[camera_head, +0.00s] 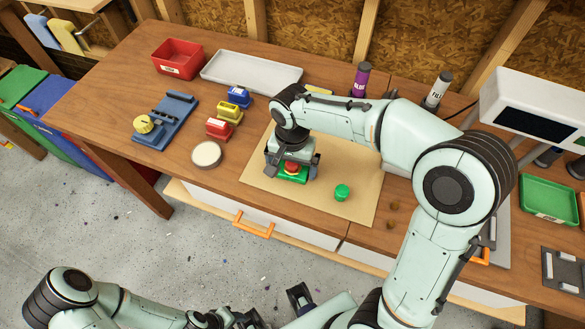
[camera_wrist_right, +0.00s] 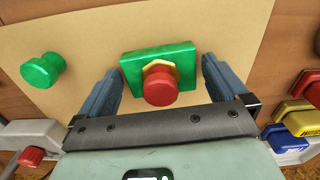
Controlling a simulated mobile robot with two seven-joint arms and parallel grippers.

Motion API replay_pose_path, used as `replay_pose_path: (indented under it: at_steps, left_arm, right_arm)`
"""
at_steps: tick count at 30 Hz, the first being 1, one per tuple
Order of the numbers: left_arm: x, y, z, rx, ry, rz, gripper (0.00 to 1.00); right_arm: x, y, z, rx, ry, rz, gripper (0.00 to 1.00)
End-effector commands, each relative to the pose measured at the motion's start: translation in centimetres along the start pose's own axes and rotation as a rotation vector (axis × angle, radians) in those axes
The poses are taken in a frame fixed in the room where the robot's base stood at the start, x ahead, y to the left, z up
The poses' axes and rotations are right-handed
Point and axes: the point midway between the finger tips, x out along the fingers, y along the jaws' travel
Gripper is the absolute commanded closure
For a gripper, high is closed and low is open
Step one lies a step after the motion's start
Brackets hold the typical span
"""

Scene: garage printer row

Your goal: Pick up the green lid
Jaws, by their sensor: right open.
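A green square lid-like piece (camera_head: 293,178) with a yellow hexagon and a red knob (camera_wrist_right: 160,86) on top lies on the tan mat (camera_head: 350,165). My right gripper (camera_head: 291,168) is over it, pointing down. In the right wrist view the open fingers stand on either side of the green piece (camera_wrist_right: 130,68), with gaps showing and nothing gripped. A smaller round green knob-like piece (camera_head: 342,191) stands apart on the mat; it also shows in the right wrist view (camera_wrist_right: 42,70). My left gripper (camera_head: 275,310) is low at the bottom edge, partly cut off, away from the bench.
On the bench's left are a red bin (camera_head: 178,58), a grey tray (camera_head: 250,72), a blue fixture (camera_head: 165,122), small blue, yellow and red blocks and a round white disc (camera_head: 206,154). A green tray (camera_head: 548,198) sits right. The mat beside the green knob is clear.

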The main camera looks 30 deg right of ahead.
Motion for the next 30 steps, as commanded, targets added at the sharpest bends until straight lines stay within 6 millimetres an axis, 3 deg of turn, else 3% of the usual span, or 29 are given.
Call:
replay_pose_path:
  at_steps: [8, 13, 23, 30]
  left_arm:
    - [0.1, 0.0, 0.0, 0.0, 0.0, 0.0, 0.57]
    - [0.1, 0.0, 0.0, 0.0, 0.0, 0.0, 0.57]
    - [0.0, 0.0, 0.0, 0.0, 0.0, 0.0, 0.57]
    - [-0.4, 0.2, -0.1, 0.001, 0.002, 0.001, 0.57]
  right_arm:
    - [0.5, 0.0, 0.0, 0.0, 0.001, -0.001, 0.0]
    - [0.5, 0.0, 0.0, 0.0, 0.001, -0.001, 0.47]
    - [0.3, 0.0, 0.0, 0.0, 0.001, -0.002, 0.47]
    - [-2.1, -0.1, 0.0, 0.0, 0.003, -0.006, 0.47]
